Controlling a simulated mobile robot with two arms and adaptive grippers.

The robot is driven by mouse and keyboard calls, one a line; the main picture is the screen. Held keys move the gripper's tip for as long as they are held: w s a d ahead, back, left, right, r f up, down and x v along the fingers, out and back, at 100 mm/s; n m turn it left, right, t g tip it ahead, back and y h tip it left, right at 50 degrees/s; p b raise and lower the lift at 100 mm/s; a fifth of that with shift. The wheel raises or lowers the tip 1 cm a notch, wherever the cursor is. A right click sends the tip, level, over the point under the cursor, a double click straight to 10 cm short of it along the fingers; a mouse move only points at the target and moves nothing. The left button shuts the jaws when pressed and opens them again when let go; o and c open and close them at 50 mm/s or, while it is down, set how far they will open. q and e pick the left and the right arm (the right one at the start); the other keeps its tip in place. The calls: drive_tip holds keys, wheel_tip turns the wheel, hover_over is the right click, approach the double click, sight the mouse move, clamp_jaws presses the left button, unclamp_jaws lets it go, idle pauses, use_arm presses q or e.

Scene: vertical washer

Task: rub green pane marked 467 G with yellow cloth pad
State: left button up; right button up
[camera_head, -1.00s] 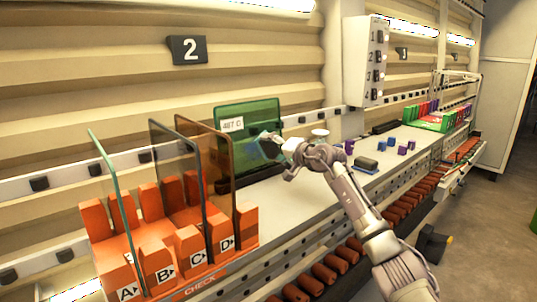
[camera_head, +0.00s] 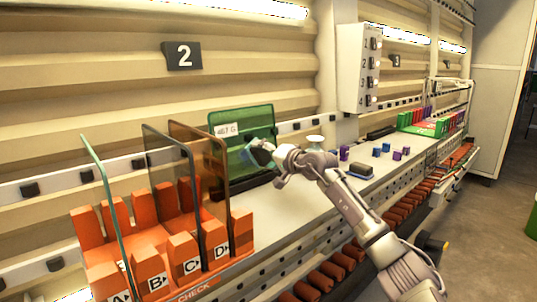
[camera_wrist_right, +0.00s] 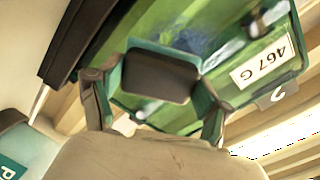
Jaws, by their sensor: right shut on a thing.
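The green pane (camera_head: 230,125) stands upright in a dark holder at the back of the bench. Its white 467 G label (camera_head: 227,130) is at its upper left, and the label also shows in the right wrist view (camera_wrist_right: 263,62). Pale bluish smears show on the pane in the wrist view. My right gripper (camera_head: 262,153) is shut on a pad (camera_wrist_right: 158,76) with a dark back and teal edges; no yellow shows on it. The pad is at the pane's front, lower right in the head view; I cannot tell whether it touches. My left gripper is not in view.
An orange rack (camera_head: 165,255) holding clear, grey and amber panes stands at the near left. A second dark-backed pad (camera_head: 360,172), a white round stand (camera_head: 315,143) and small blue and purple blocks (camera_head: 381,149) are on the bench to the right.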

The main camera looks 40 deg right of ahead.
drive_tip(key=shift+s+a, duration=0.15)
drive_tip(key=shift+a, duration=1.65)
drive_tip(key=shift+s+a, duration=0.15)
drive_tip(key=shift+a, duration=1.65)
drive_tip(key=shift+s+d+f+b, duration=0.1)
drive_tip(key=shift+s+b, duration=0.3)
drive_tip(key=shift+b, duration=0.1)
drive_tip(key=shift+s+d+r+b, duration=0.1)
drive_tip(key=shift+s+r+b, duration=0.15)
drive_tip(key=shift+s+b, duration=0.8)
drive_tip(key=shift+s+d+r+b, duration=0.15)
drive_tip(key=shift+s+b, duration=0.3)
drive_tip(key=shift+s, duration=1.05)
